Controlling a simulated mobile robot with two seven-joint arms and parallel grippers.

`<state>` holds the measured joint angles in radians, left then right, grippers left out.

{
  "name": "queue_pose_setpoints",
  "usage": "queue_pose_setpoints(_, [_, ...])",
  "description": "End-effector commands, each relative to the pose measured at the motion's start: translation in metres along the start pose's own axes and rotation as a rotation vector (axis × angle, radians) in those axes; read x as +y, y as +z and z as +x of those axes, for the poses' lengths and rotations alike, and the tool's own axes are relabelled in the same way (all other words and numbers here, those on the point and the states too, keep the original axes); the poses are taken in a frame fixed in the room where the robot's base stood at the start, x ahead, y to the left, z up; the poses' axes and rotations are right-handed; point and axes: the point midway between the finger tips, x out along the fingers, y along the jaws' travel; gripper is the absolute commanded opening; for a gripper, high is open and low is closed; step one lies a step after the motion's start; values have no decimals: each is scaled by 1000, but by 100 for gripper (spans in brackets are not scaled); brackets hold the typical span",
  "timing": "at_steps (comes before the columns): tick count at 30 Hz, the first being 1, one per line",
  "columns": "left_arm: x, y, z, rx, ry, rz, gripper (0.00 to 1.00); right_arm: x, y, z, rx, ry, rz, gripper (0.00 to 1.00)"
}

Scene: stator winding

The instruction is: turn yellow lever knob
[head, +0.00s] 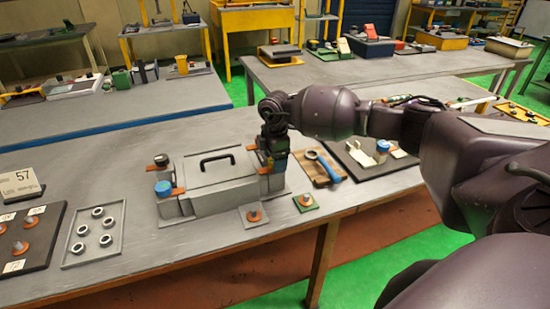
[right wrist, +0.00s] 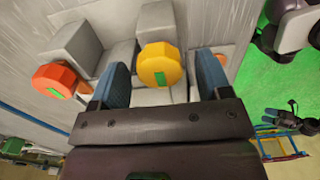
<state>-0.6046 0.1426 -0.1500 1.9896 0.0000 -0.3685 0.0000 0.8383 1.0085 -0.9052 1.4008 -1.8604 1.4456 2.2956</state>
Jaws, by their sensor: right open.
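The yellow lever knob (right wrist: 160,64), round with a green mark on its face, shows in the right wrist view. My open right gripper (right wrist: 161,80) has one blue finger on each side of the knob, with a visible gap to each. I cannot tell how deep the knob sits between them. In the head view my right gripper (head: 268,163) is at the right end of the grey fixture with a black handle (head: 220,188), and it hides the knob there.
An orange-red knob (right wrist: 62,77) is left of the gripper in the right wrist view. A wrench on a wooden board (head: 318,170) and a small green plate (head: 305,203) lie to the right.

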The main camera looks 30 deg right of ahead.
Motion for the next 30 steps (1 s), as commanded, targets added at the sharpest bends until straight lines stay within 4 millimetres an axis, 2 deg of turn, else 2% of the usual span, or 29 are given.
queue_pose_setpoints(1, [0,0,0,0,0,0,72,0,0,0,0,0,0,71])
queue_pose_setpoints(9, [0,0,0,0,0,0,72,0,0,0,0,0,0,30])
queue_pose_setpoints(11, [0,0,0,1,0,0,72,0,0,0,0,0,0,23])
queue_pose_setpoints(20, [0,-3,1,6,1,1,72,0,0,-1,0,0,-43,22])
queue_pose_setpoints(30, [0,-7,0,8,1,1,72,0,0,-2,0,1,-271,22])
